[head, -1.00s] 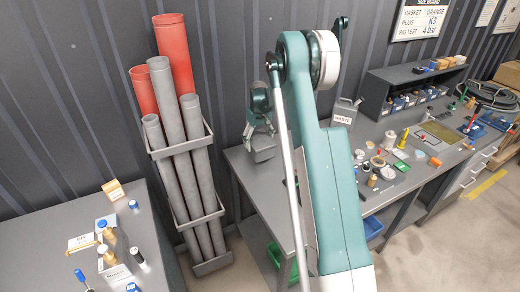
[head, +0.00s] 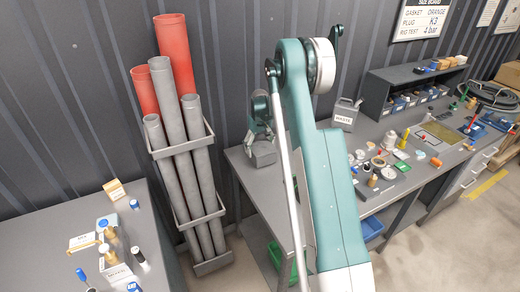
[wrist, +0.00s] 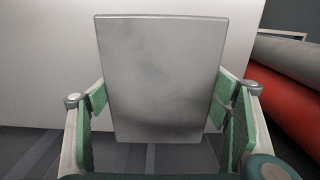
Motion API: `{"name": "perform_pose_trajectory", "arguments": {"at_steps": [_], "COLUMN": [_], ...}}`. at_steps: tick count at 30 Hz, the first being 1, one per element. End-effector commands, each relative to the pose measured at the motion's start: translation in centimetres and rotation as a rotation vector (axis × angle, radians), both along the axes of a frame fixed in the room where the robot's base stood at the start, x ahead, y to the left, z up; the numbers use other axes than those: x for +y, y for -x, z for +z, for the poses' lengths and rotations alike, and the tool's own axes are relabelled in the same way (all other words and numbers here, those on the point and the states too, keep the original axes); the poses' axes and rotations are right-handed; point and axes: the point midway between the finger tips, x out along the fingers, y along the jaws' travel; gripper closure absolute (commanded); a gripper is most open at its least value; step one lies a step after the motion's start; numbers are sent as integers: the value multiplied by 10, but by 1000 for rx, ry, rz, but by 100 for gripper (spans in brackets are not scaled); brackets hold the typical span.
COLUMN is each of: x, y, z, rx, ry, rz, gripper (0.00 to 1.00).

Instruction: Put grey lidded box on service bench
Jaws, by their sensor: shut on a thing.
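The grey lidded box (head: 263,154) is in my gripper (head: 261,136), at the left end of the long grey bench (head: 243,168) in the head view. The gripper holds it from above. I cannot tell whether its underside touches the bench top or is slightly above it. In the wrist view, the box's flat grey face (wrist: 162,80) fills the middle, with a green finger pad against each side. My arm hides part of the bench right of the box.
Another cluttered bench (head: 50,262) is at lower left.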

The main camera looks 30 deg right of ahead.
Motion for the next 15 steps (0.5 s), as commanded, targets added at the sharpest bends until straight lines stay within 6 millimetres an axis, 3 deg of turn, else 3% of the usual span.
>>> {"name": "perform_pose_trajectory", "arguments": {"at_steps": [8,9,12,15], "x": [0,0,0,0], "y": [0,0,0,0], "z": [-3,-4,-3,-3], "rx": [0,0,0,0], "ry": [0,0,0,0], "rz": [0,0,0,0], "gripper": [40,23,10,10]}}
